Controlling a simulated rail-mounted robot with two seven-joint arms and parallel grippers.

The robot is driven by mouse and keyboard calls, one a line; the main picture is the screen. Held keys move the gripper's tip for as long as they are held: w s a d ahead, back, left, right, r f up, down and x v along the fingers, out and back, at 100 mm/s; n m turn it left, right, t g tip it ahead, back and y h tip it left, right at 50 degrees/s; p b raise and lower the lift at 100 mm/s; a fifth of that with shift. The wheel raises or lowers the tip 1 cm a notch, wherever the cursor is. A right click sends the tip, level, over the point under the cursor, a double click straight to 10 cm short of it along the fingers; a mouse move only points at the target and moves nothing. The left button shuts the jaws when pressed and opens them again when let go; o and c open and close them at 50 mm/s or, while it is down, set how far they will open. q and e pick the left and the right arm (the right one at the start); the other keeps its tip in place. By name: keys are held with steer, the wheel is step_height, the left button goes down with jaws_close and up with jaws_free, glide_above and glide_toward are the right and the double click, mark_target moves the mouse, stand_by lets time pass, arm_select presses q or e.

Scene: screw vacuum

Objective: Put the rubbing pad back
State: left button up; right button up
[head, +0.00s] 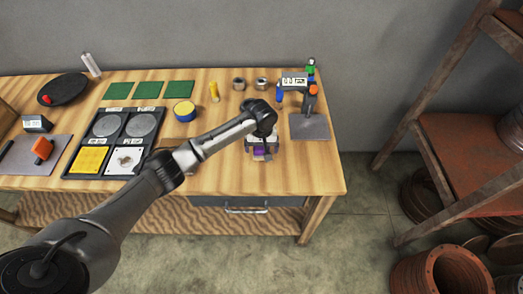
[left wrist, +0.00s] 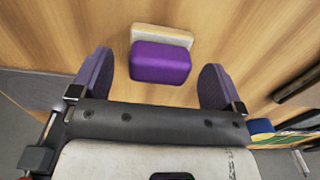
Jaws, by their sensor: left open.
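The rubbing pad, a purple block with a pale cream layer along its far side, lies on the wooden table in the left wrist view (left wrist: 161,62). In the head view a bit of purple (head: 259,152) shows at the gripper, mostly hidden by it. My left gripper (left wrist: 155,75) points down over the pad. Its two purple-padded fingers are open, one on each side of the pad, with clear gaps to both sides. It also shows in the head view (head: 262,149) near the table's front right. My right gripper is not in view.
A black tray (head: 118,142) holds two grey discs, a yellow square and a white square. The table's front right is clear.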

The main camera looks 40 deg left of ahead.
mark_target(262, 148)
arm_select(q)
step_height(262, 148, up, 9)
steer(key=shift+r+p, duration=0.1)
steer(key=shift+p, duration=0.8)
